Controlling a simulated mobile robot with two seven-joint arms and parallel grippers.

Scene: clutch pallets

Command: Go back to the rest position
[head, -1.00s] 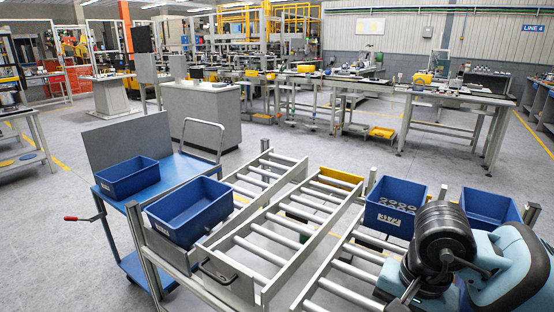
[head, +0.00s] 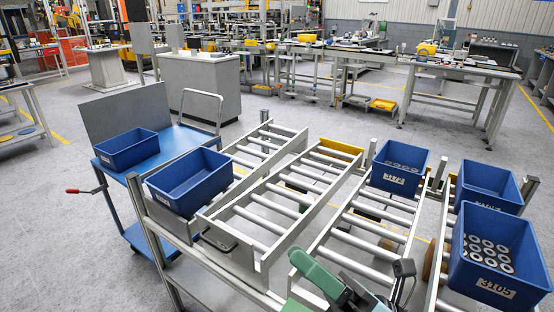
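My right gripper (head: 376,289) is at the bottom edge, in front of the roller lanes. A green arm link and dark gripper parts show there, cut off by the frame. Its fingers are not clear enough to tell open from shut. I see nothing held in it. My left gripper is out of view. A blue bin with grey ring parts (head: 400,182) stands on the right roller lanes. Another blue bin, labelled 3105 (head: 497,284), holds several grey rings at the lower right. A blue bin (head: 487,205) stands behind it.
The roller rack (head: 270,222) has empty middle lanes. An empty blue bin (head: 190,203) sits at its left end. A blue cart (head: 172,146) beside it carries another blue bin (head: 132,156). Workbenches stand behind, with open grey floor between.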

